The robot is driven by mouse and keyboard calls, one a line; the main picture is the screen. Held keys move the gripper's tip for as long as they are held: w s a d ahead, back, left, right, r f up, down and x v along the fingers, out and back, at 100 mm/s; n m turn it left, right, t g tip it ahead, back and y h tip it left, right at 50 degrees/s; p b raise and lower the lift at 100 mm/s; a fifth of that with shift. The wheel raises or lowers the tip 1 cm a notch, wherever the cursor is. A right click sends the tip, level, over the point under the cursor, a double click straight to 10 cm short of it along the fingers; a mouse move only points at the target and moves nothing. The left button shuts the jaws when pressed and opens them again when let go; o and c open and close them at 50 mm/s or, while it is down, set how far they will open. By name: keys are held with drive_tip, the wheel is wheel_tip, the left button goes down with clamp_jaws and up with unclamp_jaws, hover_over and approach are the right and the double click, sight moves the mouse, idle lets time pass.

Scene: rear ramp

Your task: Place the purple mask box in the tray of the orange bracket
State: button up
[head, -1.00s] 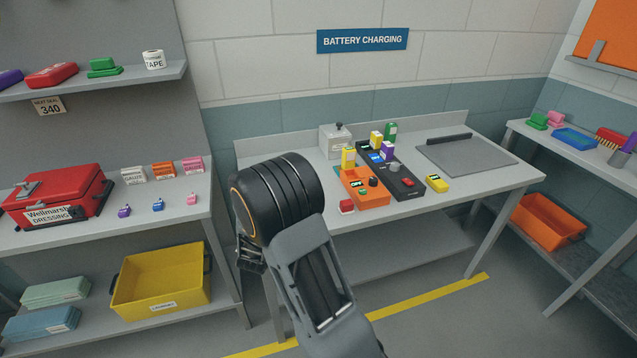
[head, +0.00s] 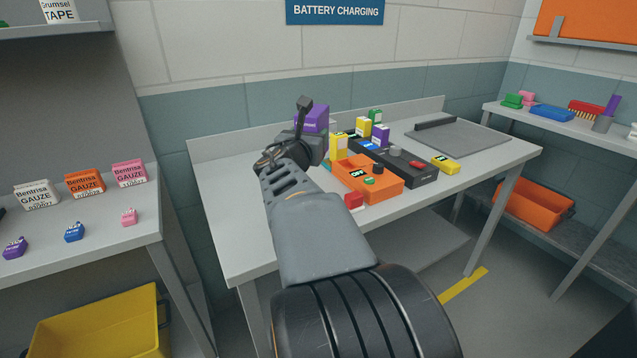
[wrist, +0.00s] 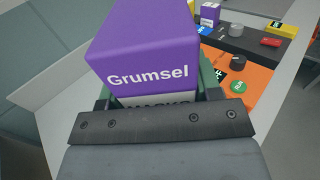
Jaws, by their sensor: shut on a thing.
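The purple mask box (wrist: 145,40), with "Grumsel" on its side and a white lower band, is held in my gripper (wrist: 157,92). In the head view my gripper (head: 307,128) is above the back left of the charging table, with the purple box (head: 316,114) partly hidden behind it. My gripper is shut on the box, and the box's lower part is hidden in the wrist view. An orange panel with a grey ledge (head: 585,22) is on the wall at the upper right. I cannot tell whether it is the orange bracket; its tray is not clearly visible.
The charging table holds an orange charger (head: 368,180), a black charger (head: 412,170), several small batteries and a grey mat (head: 458,137). Gauze boxes stand on the left shelf (head: 90,222). An orange bin (head: 535,206) sits under the right bench.

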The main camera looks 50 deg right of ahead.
drive_tip(key=shift+s+a+f+b, duration=0.15)
drive_tip(key=shift+a+f+b, duration=0.1)
drive_tip(key=shift+a+b, duration=0.15)
drive_tip(key=shift+f, duration=0.1)
drive_tip(key=shift+w+d+f+b, duration=0.9)
drive_tip(key=shift+w+d+f, duration=0.7)
drive_tip(key=shift+f, duration=0.45)
drive_tip(key=shift+w+d+f+b, duration=0.95)
drive_tip(key=shift+w+d+f, duration=0.3)
drive_tip(key=shift+w+f, duration=0.75)
drive_tip(key=shift+w+d+f+b, duration=0.9)
drive_tip(key=shift+w+d+f, duration=0.6)
drive_tip(key=shift+f, duration=0.65)
drive_tip(key=shift+f, duration=0.15)
drive_tip(key=o, duration=1)
